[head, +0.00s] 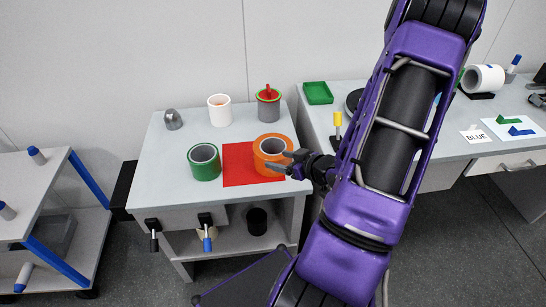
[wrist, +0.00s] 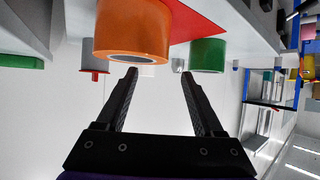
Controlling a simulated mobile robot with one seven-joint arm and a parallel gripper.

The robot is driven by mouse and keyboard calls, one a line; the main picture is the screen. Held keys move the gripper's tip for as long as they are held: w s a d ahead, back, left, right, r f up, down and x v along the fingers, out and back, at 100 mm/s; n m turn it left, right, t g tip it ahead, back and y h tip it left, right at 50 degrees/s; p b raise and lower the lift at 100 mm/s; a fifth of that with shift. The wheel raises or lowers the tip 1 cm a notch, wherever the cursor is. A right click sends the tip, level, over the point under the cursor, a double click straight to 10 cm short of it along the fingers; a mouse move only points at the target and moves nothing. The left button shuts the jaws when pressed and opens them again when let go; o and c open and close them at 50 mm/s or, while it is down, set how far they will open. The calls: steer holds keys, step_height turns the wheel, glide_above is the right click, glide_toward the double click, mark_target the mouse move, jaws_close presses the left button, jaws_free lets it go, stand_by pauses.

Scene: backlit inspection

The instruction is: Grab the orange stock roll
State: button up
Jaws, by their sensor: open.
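The orange stock roll (head: 260,165) stands upright on the table, at the right side of a red mat (head: 240,170). In the wrist view, which looks upside down, the orange roll (wrist: 132,28) shows large, ahead of the left finger and left of centre. My gripper (head: 283,162) is at the roll's right front in the head view, with its fingers apart and partly in front of the roll. The open gripper (wrist: 158,73) has nothing between its fingers in the wrist view. I cannot tell whether a finger touches the roll.
A green roll (head: 204,172) stands left of the mat. A white roll (head: 219,117), a grey pot with a red item (head: 268,105) and a grey object (head: 173,122) stand behind. A bench with a yellow-topped tool (head: 337,121) is to the right. The table's front left is clear.

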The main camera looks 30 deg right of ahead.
mark_target(264, 157)
steer(key=x, duration=0.7)
steer(key=shift+w+a+r+b, duration=0.2)
steer(key=shift+w+a+b, duration=0.05)
steer(key=shift+w+b, duration=0.15)
jaws_close()
steer(key=shift+s, duration=0.1)
steer(key=shift+s+f, duration=0.15)
steer(key=shift+f, duration=0.05)
stand_by(0.7)
